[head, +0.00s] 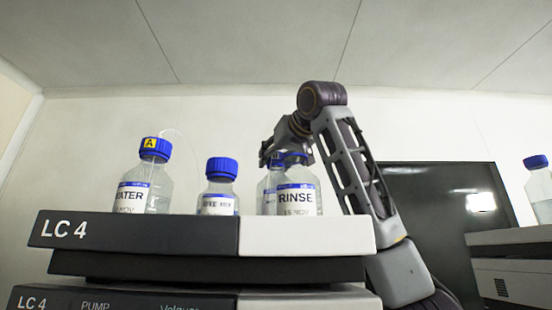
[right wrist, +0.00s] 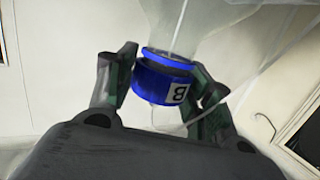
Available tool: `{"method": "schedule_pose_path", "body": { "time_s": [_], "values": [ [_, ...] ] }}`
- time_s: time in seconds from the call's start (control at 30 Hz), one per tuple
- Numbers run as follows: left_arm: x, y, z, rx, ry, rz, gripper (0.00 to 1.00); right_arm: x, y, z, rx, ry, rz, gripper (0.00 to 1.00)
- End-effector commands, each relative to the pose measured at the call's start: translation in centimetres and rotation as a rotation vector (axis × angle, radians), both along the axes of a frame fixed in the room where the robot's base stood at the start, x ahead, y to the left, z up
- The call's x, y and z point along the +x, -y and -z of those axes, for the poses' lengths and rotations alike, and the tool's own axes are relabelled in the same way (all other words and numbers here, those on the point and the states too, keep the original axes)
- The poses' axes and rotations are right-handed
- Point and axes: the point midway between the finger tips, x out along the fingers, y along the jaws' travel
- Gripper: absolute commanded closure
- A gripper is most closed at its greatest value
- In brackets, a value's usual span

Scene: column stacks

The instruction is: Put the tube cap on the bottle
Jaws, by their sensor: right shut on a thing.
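The tube cap (right wrist: 160,82) is blue with a white label marked B, and a thin clear tube runs from it. My right gripper (right wrist: 163,68) is shut on its sides in the right wrist view. The cap lines up with the neck of a clear bottle (right wrist: 178,25), close to a blue collar; I cannot tell whether it is seated. In the head view my right gripper (head: 276,156) is at the top of the bottle (head: 265,195) behind the RINSE bottle (head: 297,197), which partly hides it. My left gripper is not in view.
The bottles stand on the LC 4 stack top (head: 150,234). A WATER bottle (head: 145,190) with an A-marked tube cap stands left, and a smaller blue-capped bottle (head: 219,187) in the middle. A dark screen (head: 450,230) and another bottle (head: 541,190) are at the right.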

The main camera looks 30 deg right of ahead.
Motion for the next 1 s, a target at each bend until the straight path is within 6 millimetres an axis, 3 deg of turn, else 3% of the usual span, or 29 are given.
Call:
{"method": "schedule_pose_path", "body": {
  "time_s": [0.33, 0.37, 0.53, 1.0],
  "values": [
    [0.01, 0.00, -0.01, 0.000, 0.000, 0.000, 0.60, -0.02, -0.01, -0.02, 0.000, 0.001, 0.000, 0.67],
    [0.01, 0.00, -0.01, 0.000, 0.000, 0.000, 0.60, -0.02, -0.01, -0.02, 0.000, 0.001, 0.000, 0.46],
    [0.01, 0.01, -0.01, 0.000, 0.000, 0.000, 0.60, -0.02, 0.00, -0.02, 0.000, 0.001, 0.000, 0.24],
    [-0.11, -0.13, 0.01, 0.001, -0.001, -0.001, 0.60, -0.35, -0.02, -0.09, 0.000, 0.001, 0.000, 0.24]
  ]
}}
